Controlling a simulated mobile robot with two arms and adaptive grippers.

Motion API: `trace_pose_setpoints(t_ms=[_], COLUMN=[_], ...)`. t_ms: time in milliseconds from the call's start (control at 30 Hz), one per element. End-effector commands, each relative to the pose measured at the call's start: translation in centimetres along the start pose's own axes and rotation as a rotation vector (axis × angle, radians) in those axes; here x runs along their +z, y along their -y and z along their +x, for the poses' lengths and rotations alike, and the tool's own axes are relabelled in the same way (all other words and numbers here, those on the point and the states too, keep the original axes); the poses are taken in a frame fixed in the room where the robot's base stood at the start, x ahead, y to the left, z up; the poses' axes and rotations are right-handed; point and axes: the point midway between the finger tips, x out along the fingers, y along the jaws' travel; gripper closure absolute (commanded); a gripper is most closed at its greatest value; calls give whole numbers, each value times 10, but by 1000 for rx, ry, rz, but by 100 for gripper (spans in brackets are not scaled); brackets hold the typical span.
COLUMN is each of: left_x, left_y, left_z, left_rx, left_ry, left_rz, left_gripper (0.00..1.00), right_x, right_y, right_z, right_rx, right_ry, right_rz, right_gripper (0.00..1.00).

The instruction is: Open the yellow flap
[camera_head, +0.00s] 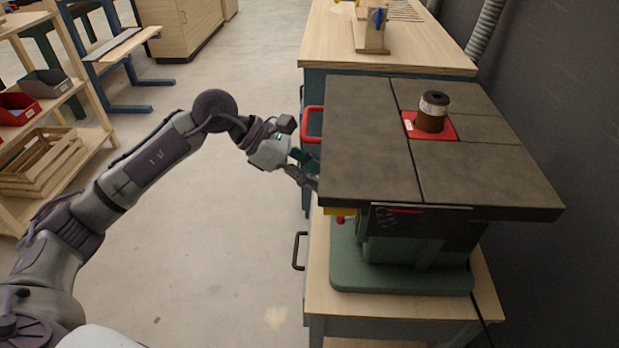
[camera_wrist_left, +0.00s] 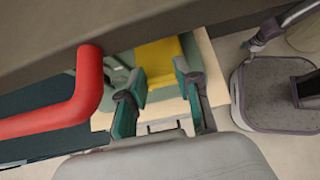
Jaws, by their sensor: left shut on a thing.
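The yellow flap (camera_head: 338,211) shows as a small yellow strip under the left front corner of the machine's dark table top (camera_head: 370,150). In the left wrist view the flap (camera_wrist_left: 158,55) is a yellow panel on the machine, between my left fingertips. My left gripper (camera_head: 312,180) reaches in from the left, just under the table top's edge. Its two green-padded fingers (camera_wrist_left: 159,82) are on either side of the flap and shut on it. The table top hides part of the flap in the head view. My right gripper is in neither view.
A red handle (camera_head: 312,110) juts from the table's left side and lies close beside my left gripper in the wrist view (camera_wrist_left: 65,112). A black drawer handle (camera_head: 299,250) is below. A wooden shelf (camera_head: 70,150) stands far left; the floor between is clear.

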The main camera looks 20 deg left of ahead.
Motion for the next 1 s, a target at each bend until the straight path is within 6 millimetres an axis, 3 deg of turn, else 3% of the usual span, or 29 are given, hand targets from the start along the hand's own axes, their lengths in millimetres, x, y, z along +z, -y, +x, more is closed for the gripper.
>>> trace_pose_setpoints(t_ms=[567, 600, 733, 1000], left_x=[7, 7, 6, 4], left_y=[2, 2, 2, 1], left_z=[2, 2, 2, 1], left_rx=[-5, -5, -5, -2], left_ry=[12, 12, 9, 4], left_rz=[2, 2, 1, 0], left_gripper=[100, 66, 44, 42], right_x=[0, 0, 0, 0], right_y=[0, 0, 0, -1], right_z=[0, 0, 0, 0], right_rx=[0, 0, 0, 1], right_ry=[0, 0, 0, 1], right_rz=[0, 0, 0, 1], right_gripper=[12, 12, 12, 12])
